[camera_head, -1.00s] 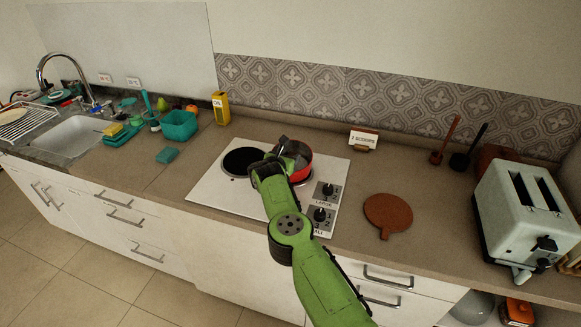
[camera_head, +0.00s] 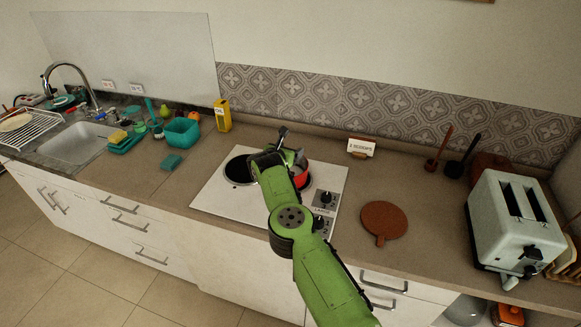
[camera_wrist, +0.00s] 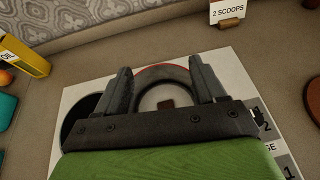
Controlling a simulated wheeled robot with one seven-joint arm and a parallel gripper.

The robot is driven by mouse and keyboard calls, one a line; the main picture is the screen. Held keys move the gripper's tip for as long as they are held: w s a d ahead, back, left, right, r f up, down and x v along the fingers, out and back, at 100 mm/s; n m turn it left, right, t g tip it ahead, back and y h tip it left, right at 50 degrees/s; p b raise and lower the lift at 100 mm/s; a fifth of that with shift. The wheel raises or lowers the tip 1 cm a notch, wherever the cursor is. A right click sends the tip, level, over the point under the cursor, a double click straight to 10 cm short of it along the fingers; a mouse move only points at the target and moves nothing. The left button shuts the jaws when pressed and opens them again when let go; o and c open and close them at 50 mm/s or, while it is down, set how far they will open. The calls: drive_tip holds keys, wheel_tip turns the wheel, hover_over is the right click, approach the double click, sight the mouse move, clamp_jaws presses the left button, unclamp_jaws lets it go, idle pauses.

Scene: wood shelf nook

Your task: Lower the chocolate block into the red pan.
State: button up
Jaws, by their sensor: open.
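The red pan (camera_head: 303,177) sits on the white cooktop, partly hidden behind my gripper and arm in the head view. In the wrist view, its red rim (camera_wrist: 163,67) and pale inside show between my fingers. A small brown block (camera_wrist: 166,104), which looks like the chocolate block, lies inside the pan and is partly cut off by my gripper's body. My gripper (camera_head: 290,145) is above the pan. In the wrist view my gripper (camera_wrist: 160,68) is open, with its two fingers wide apart and nothing between them.
The white cooktop (camera_head: 215,195) has a dark burner left of the pan and knobs at its right. A brown round board (camera_head: 384,220) and a toaster (camera_head: 515,230) stand farther right. A "2 SCOOPS" sign (camera_head: 361,147) and a yellow oil box (camera_head: 222,115) stand behind.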

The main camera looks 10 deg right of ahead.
drive_tip(key=s+d+r+p, duration=0.2)
drive_tip(key=s+d+p, duration=0.5)
drive_tip(key=s+d, duration=1.35)
drive_tip(key=a+r+n+g+y+b, duration=0.1)
drive_tip(key=a+r+n+y+b, duration=0.15)
drive_tip(key=a+n, duration=0.7)
drive_tip(key=a+r+n+y+b, duration=0.2)
drive_tip(key=a+r+n, duration=0.3)
drive_tip(key=n, duration=0.7)
drive_tip(key=s+a+r+n+g+y+b, duration=0.1)
drive_tip(key=s+a+r+n, duration=0.1)
drive_tip(key=s+n, duration=0.5)
drive_tip(key=s+a+r+n+g+y+b, duration=0.1)
drive_tip(key=s+n, duration=0.6)
drive_tip(key=s, duration=0.9)
drive_tip(key=s+a+r+n+g+y+b, duration=0.1)
drive_tip(key=s+a+r+n+g+b, duration=0.1)
drive_tip(key=s+a+r+n, duration=0.2)
drive_tip(key=s+a+n, duration=0.1)
drive_tip(key=s+n, duration=0.2)
drive_tip(key=s, duration=0.5)
drive_tip(key=shift+a+r+n, duration=0.15)
drive_tip(key=shift+r+n, duration=0.1)
drive_tip(key=shift+n, duration=0.1)
